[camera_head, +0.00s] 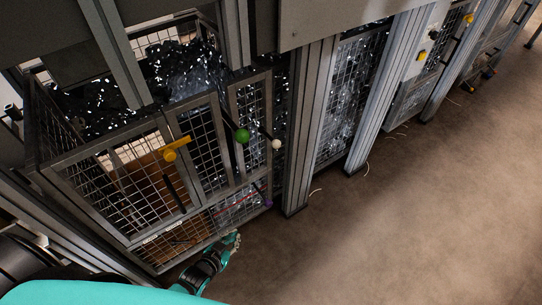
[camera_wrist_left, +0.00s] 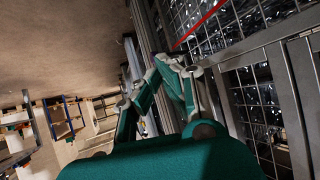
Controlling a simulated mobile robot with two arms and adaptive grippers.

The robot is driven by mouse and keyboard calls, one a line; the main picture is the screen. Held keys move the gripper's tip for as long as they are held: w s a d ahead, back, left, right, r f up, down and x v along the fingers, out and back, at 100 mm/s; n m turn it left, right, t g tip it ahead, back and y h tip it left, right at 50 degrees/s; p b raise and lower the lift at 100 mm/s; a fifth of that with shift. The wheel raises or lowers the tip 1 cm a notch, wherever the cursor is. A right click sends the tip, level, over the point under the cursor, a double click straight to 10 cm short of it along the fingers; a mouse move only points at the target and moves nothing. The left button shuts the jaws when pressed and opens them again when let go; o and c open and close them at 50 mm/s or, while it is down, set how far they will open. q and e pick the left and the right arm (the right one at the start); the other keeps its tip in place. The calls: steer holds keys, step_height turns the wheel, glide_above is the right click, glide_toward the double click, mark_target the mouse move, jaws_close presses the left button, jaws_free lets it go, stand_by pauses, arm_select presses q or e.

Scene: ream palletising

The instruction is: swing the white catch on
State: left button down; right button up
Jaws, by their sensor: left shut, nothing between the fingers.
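The white catch (camera_head: 277,144) shows as a small white ball on a dark lever at the right edge of the mesh cage doors in the head view. A green ball knob (camera_head: 242,135) sits just left of it. My left gripper (camera_head: 234,239) is low in front of the cage, below the white catch and well apart from it. In the wrist view the left gripper's fingers (camera_wrist_left: 175,64) meet at the tips, shut and empty, beside the mesh. I cannot make out the white catch in the wrist view. My right gripper is not in view.
A yellow handle (camera_head: 175,150) sits on the left mesh door, and a purple knob (camera_head: 268,203) is at the cage's lower right corner. A red rod (camera_wrist_left: 202,22) crosses the mesh in the wrist view. A metal post (camera_head: 301,130) stands right of the cage. Brown floor (camera_head: 400,220) is open at right.

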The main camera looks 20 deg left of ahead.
mark_target(270, 138)
arm_select(q)
steer(key=w+d+r+t+h+b, duration=0.1)
steer(key=w+r+t+b, duration=0.3)
steer(key=w+r, duration=0.4)
step_height(270, 138, up, 18)
steer(key=d+m+t+h+b, duration=0.1)
steer(key=d+t+h+b, duration=0.1)
steer(key=t+h+b, duration=0.1)
steer(key=t+b, duration=0.1)
steer(key=t, duration=0.1)
steer(key=shift+w+t+h, duration=0.15)
steer(key=shift+t+h, duration=0.25)
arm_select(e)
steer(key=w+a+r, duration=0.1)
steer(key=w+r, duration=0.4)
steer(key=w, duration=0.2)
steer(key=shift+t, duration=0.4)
arm_select(q)
steer(key=shift+d, duration=0.15)
steer(key=w+d+b, duration=0.2)
steer(key=w+d, duration=0.1)
steer(key=w, duration=0.8)
steer(key=shift+r, duration=0.15)
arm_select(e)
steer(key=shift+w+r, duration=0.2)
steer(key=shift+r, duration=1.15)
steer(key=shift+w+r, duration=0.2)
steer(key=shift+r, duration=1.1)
arm_select(q)
steer(key=shift+d, duration=0.1)
